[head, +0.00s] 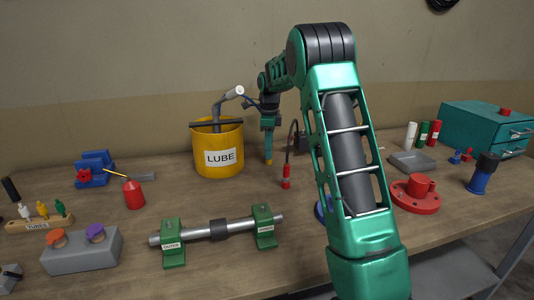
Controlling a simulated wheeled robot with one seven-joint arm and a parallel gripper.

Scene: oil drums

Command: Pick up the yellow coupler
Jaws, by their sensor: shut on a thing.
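My gripper (268,148) points down just right of the yellow LUBE bucket, a little above the bench. Its teal fingers are shut, and a small yellow piece, seemingly the yellow coupler (268,161), shows at their tips. Most of it is hidden by the fingers. A red coupler (286,182) on a dark hose stands just to the right and nearer, apart from my gripper.
The yellow LUBE bucket (219,158) with a grey pump stands close left of my gripper. A bar on green stands (174,243) lies in front. A red flange (416,192), a grey tray (412,162) and a teal drawer box (487,127) are at right.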

